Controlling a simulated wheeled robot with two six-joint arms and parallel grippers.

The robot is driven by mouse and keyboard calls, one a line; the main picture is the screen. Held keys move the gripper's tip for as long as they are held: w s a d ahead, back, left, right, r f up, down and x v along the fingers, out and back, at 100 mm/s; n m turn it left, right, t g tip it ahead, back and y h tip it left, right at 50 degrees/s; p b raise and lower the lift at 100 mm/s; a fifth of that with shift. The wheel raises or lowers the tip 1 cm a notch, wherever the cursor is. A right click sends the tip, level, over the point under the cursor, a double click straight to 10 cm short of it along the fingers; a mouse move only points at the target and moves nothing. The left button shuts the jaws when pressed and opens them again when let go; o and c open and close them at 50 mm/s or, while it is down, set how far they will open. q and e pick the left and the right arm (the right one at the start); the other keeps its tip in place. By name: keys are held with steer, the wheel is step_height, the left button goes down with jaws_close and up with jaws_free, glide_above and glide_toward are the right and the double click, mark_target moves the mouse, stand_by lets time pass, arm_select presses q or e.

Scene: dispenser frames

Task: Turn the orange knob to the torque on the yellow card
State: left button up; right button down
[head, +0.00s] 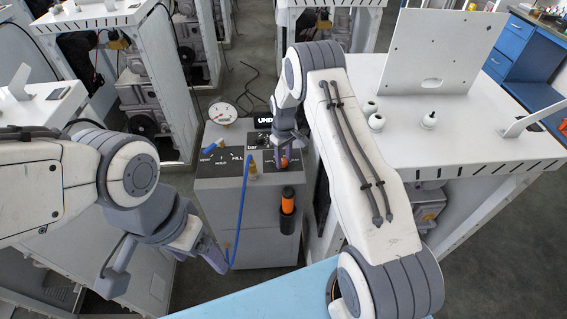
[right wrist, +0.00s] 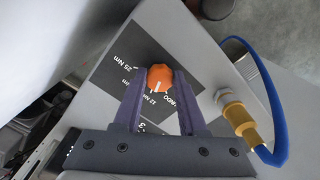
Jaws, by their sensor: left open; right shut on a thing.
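The orange knob (head: 284,162) sits on a dark labelled plate on top of the grey cabinet (head: 230,195). In the right wrist view the orange knob (right wrist: 160,76) is between the two purple fingers of my right gripper (right wrist: 159,88), which is shut on it. The knob's white mark points toward the bottom of that picture, near the "12 Nm" label (right wrist: 154,97); "25 Nm" is farther left. In the head view my right gripper (head: 284,150) comes down onto the knob. My left gripper (head: 208,252) is open and empty, left of the cabinet. I cannot see a yellow card.
A blue hose (head: 241,215) hangs from a brass fitting (right wrist: 238,116) beside the knob. An orange-handled tool (head: 288,200) sits in a black holder on the cabinet's front.

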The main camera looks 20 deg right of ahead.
steer(key=m+b, duration=0.2)
steer(key=m, duration=0.2)
steer(key=shift+m, duration=0.3)
steer(key=shift+a+m+b, duration=0.15)
steer(key=shift+m+b, duration=0.65)
steer(key=shift+m, duration=1.1)
steer(key=shift+r, duration=0.1)
steer(key=shift+c, duration=2.3)
jaws_free()
